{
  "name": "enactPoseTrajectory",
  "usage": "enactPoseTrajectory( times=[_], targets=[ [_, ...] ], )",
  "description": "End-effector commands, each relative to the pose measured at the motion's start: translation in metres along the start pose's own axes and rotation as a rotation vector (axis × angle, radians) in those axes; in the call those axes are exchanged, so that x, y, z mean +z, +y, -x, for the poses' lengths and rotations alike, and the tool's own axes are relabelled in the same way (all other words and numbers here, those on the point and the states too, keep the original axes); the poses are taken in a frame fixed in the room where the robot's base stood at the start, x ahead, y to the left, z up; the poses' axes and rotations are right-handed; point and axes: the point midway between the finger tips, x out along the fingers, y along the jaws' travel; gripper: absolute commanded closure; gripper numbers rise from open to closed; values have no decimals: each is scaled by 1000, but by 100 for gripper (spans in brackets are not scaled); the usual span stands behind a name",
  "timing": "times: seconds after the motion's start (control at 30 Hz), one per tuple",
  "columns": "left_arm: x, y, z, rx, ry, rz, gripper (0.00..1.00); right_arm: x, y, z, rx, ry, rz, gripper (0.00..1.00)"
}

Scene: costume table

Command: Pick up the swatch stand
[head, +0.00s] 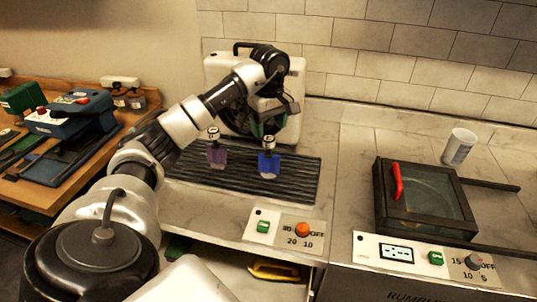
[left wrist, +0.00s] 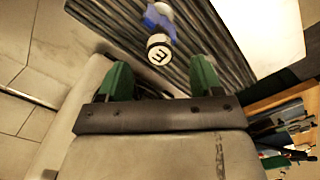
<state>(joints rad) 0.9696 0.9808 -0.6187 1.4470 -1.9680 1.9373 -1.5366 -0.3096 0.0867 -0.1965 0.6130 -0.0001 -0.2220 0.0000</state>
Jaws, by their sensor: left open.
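Two small swatch stands with white, dark-banded round tops are upright on a black ribbed mat (head: 190,170). One has a purple swatch (head: 216,154); the other, to its right, has a blue swatch (head: 268,164). My left gripper (head: 268,126) is open and empty, with green fingertips, just above and behind the blue stand in the head view. In the left wrist view the blue stand's marked top (left wrist: 159,48) lies just beyond and between the open fingertips (left wrist: 161,80), not held. The purple stand cannot be made out there. My right gripper is out of view.
A white machine (head: 292,84) stands behind the mat, close to my left arm. A control panel with an orange knob (head: 302,229) is at the counter's front. A black glass-lidded box (head: 424,190) and a white cup (head: 459,146) are right. A wooden bench (head: 40,190) is left.

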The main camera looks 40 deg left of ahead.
Motion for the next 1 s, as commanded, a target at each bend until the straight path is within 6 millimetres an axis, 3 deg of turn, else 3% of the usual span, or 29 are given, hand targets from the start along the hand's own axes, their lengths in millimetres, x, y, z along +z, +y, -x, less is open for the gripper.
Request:
enactPoseTrajectory(
  times=[0.27, 0.53, 0.83, 1.0],
  targets=[
    [0, 0, -22, -2, -2, -1, 35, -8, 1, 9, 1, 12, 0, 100],
    [0, -1, -60, -2, -2, 0, 35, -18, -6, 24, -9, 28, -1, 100],
    [0, 0, -66, 2, 0, 0, 35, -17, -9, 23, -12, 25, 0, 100],
    [0, 0, -66, 1, 0, 0, 59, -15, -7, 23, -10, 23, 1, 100]
  ],
)
